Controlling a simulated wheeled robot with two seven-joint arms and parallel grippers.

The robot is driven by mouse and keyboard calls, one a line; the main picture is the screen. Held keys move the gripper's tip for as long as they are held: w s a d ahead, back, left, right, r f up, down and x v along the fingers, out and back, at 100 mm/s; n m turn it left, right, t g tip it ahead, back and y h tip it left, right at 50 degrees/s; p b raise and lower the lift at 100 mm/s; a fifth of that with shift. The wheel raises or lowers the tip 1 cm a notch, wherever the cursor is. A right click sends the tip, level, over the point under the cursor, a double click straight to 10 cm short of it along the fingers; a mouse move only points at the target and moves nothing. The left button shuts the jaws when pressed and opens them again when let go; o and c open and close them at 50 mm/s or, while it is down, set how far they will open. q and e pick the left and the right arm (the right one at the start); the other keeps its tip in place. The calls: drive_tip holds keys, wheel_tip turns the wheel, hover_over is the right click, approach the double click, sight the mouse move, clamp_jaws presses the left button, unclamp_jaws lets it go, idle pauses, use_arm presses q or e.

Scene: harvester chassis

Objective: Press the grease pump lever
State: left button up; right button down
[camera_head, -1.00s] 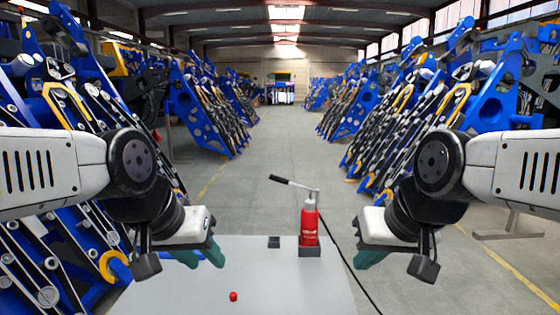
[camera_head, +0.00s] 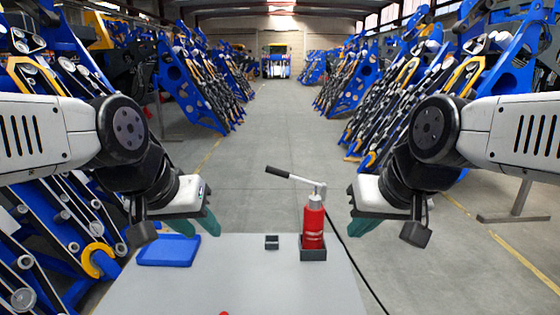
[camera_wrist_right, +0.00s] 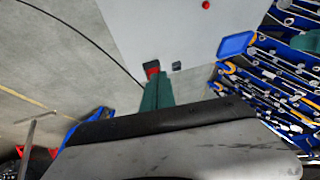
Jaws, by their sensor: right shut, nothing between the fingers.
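The red grease pump (camera_head: 313,226) stands upright in a dark square holder (camera_head: 313,254) at the back right of the grey table. Its lever (camera_head: 293,176) slants up and left from the pump's top, ending in a black grip. My right gripper (camera_head: 362,228) is shut and empty, to the right of the pump and apart from it. In the right wrist view its teal fingers (camera_wrist_right: 158,92) lie together, with the red pump (camera_wrist_right: 152,68) just past their tips; the lever is not clear there. My left gripper (camera_head: 195,224) is open and empty, left of the lever.
A blue tray (camera_head: 168,251) lies at the table's left. A small dark block (camera_head: 272,242) sits left of the pump. A red piece (camera_head: 224,313) is at the bottom edge. A black cable runs past the table's right side. The table's middle is clear.

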drive_tip(key=w+a+r, duration=0.3)
drive_tip(key=w, duration=0.8)
drive_tip(key=w+a+r+m, duration=0.1)
drive_tip(key=w+a+r, duration=0.2)
drive_tip(key=w, duration=0.8)
drive_tip(key=w+a+r+y, duration=0.1)
drive_tip(key=w+a+r, duration=0.2)
drive_tip(key=w, duration=0.8)
drive_tip(key=shift+w+a+r+m+t, duration=0.2)
drive_tip(key=shift+a+m+t, duration=0.1)
drive_tip(key=shift+a+m, duration=0.1)
hover_over(280, 172)
drive_tip(key=w+d, duration=0.1)
wheel_tip(280, 172, down, 8)
drive_tip(key=shift+d+f, duration=0.15)
drive_tip(key=shift+s+a+f, duration=0.2)
drive_tip(key=shift+f, duration=0.35)
drive_tip(key=shift+s+a+f, duration=0.2)
drive_tip(key=shift+f, duration=0.35)
drive_tip(key=shift+a+f, duration=0.2)
drive_tip(key=shift+f, duration=0.35)
drive_tip(key=shift+s+f, duration=0.1)
